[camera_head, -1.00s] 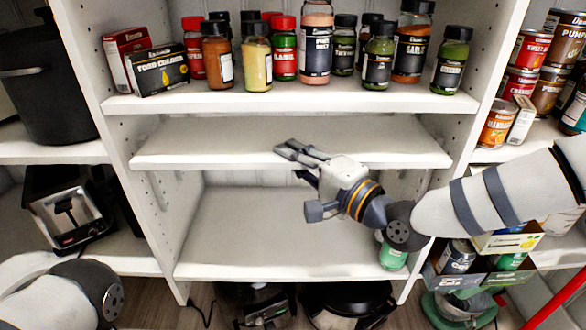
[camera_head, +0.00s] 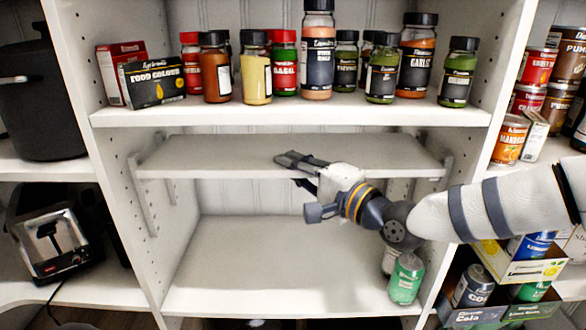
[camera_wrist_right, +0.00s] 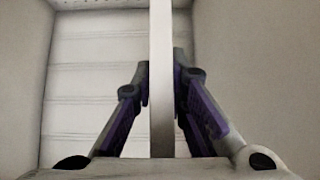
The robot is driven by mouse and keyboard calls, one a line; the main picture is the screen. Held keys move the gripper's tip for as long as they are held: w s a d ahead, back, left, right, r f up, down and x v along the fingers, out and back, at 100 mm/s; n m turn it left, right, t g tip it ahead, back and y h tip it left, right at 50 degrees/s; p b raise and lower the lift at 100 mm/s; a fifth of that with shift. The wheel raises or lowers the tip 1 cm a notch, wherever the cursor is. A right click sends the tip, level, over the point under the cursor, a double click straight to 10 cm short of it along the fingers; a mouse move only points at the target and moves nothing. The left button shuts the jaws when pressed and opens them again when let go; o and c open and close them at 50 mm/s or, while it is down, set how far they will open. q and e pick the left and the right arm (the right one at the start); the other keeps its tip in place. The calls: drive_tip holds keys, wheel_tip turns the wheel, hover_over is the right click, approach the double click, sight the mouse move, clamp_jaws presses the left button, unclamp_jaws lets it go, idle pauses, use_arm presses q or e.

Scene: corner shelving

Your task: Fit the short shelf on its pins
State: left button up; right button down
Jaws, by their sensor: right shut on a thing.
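The short shelf (camera_head: 300,150), a white board, lies across the middle bay, roughly level, between the spice shelf and the bottom shelf. My right gripper (camera_head: 300,168) is shut on its front edge near the middle. In the right wrist view the board (camera_wrist_right: 161,80) stands edge-on between the two fingers (camera_wrist_right: 160,85). Pale upright strips (camera_head: 143,195) show on the side walls by the board's ends. The pins are too small or hidden to make out, so I cannot tell whether the board rests on them. My left gripper is out of view.
Spice jars (camera_head: 318,60) and a food colour box (camera_head: 152,80) stand on the shelf above (camera_head: 290,113). The bottom shelf (camera_head: 250,265) is mostly clear, with a green can (camera_head: 406,279) at its right. A toaster (camera_head: 52,235) stands left; canned goods (camera_head: 512,140) stand right.

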drive_tip(key=shift+f, duration=0.25)
idle(0.9)
drive_tip(key=c, duration=1.5)
unclamp_jaws()
drive_tip(key=shift+c, duration=0.2)
